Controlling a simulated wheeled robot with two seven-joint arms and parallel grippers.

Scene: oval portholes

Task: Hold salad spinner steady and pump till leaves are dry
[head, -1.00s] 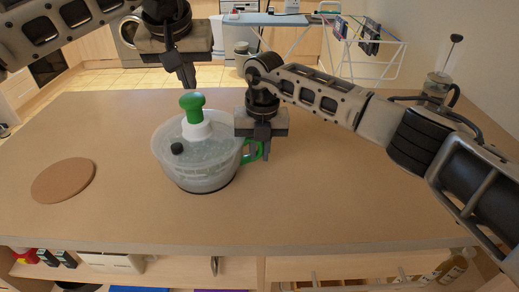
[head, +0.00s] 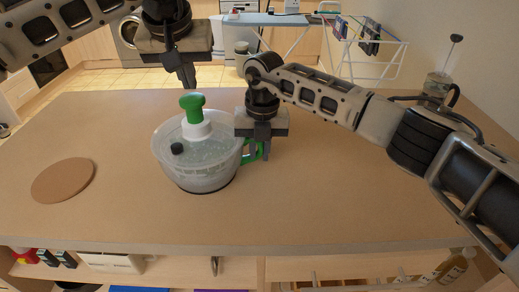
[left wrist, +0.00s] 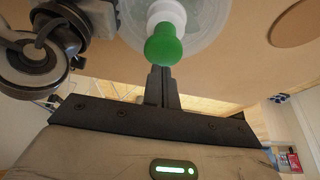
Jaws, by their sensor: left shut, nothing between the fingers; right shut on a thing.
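The salad spinner (head: 198,165) stands upright on the table, a clear bowl with a see-through lid. Its green pump knob (head: 192,101) sits raised on a white stem at the top, and a small black button (head: 177,148) is on the lid. My right gripper (head: 262,155) is shut on the green handle (head: 252,152) at the spinner's right side. My left gripper (head: 188,82) is shut and empty, just above and behind the knob. In the left wrist view the green knob (left wrist: 163,46) is just beyond its closed fingertips (left wrist: 160,72).
A round brown board (head: 63,180) lies on the table (head: 330,205) at the left. The table around the spinner is otherwise clear. A shelf with bottles and boxes is below the front edge. A drying rack (head: 368,45) stands behind.

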